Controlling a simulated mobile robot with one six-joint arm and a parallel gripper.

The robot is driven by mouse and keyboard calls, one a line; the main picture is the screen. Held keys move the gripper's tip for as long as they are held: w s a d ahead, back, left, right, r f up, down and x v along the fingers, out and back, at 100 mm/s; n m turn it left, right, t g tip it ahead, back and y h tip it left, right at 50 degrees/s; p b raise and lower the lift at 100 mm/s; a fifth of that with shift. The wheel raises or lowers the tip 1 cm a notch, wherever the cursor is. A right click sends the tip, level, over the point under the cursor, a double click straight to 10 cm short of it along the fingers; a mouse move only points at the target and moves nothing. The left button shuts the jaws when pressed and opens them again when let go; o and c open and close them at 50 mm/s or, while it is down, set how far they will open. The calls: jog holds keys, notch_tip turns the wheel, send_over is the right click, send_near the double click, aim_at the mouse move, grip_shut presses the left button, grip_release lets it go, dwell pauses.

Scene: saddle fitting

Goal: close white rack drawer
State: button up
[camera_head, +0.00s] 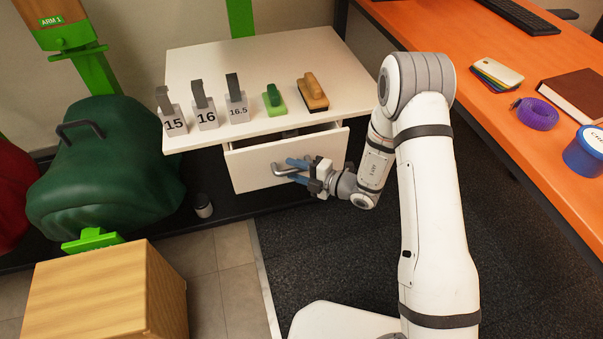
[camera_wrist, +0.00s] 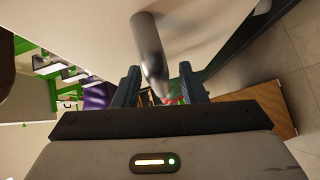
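The white rack drawer (camera_head: 262,160) is partly pulled out from under the white rack top (camera_head: 330,62), with a gap showing above its front. A grey bar handle (camera_head: 284,170) is on the drawer front. My gripper (camera_head: 296,172) is at the handle, its two fingers apart. In the wrist view the handle (camera_wrist: 149,48) runs between the fingers of my gripper (camera_wrist: 158,88), with a gap visible beside it. I cannot tell whether either finger touches it. The inside of the drawer is mostly hidden.
On the rack top stand numbered gauges (camera_head: 206,115), a green brush (camera_head: 273,99) and a wooden brush (camera_head: 312,93). An orange desk (camera_head: 490,120) is at the right. A green saddle (camera_head: 105,170) and wooden box (camera_head: 95,290) are at the left. Dark floor lies in front of the drawer.

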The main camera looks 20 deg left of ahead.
jog(key=shift+a, duration=0.2)
jog(key=shift+c, duration=0.4)
grip_shut()
